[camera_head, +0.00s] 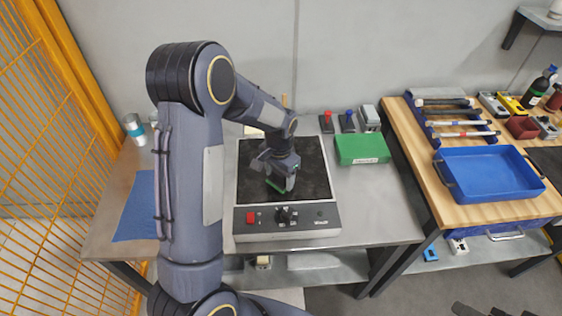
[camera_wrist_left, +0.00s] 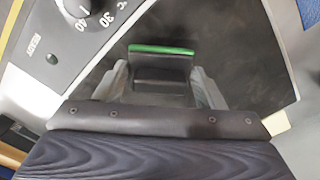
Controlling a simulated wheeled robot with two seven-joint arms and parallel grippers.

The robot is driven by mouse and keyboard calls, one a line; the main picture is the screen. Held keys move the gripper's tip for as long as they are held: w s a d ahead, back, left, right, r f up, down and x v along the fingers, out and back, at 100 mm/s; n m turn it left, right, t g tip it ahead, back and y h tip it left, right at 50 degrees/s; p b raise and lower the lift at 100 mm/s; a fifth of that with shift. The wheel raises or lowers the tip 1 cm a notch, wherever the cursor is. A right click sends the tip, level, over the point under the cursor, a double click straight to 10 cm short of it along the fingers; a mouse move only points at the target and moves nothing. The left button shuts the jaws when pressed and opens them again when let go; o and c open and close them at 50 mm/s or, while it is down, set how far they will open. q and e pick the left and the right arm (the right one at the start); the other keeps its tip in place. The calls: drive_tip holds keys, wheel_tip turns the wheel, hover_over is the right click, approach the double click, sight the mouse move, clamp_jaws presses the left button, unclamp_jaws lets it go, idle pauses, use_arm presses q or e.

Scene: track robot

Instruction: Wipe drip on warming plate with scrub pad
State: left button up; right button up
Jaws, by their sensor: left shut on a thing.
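The warming plate (camera_head: 309,160) is a dark flat surface on a pale unit with a front control panel, on the steel table. My left gripper (camera_head: 277,186) is over the front middle of the plate, pointing down. It is shut on the scrub pad, whose green edge (camera_head: 275,187) shows at its tips. In the left wrist view the pad (camera_wrist_left: 160,50) is a dark block with a green edge between the two fingers, close over the dark plate (camera_wrist_left: 225,45). I cannot tell whether it touches. No drip can be made out. My right gripper is not in view.
The panel has a red switch (camera_head: 250,217) and a dark knob (camera_head: 284,215). A green box (camera_head: 362,149) stands right of the plate, a blue cloth (camera_head: 138,208) lies left. A blue tray (camera_head: 488,173) sits on the wooden bench. An orange mesh fence (camera_head: 45,150) stands far left.

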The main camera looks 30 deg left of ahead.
use_arm(q)
drive_tip(key=shift+w+a+r, duration=0.1)
drive_tip(key=shift+w+r, duration=0.05)
drive_tip(key=shift+r, duration=0.6)
drive_tip(key=shift+r+p, duration=0.3)
drive_tip(key=shift+p, duration=0.2)
drive_tip(key=shift+r+p, duration=0.55)
drive_tip(key=shift+r, duration=0.3)
drive_tip(key=shift+r+p, duration=0.9)
drive_tip(key=shift+r, duration=0.45)
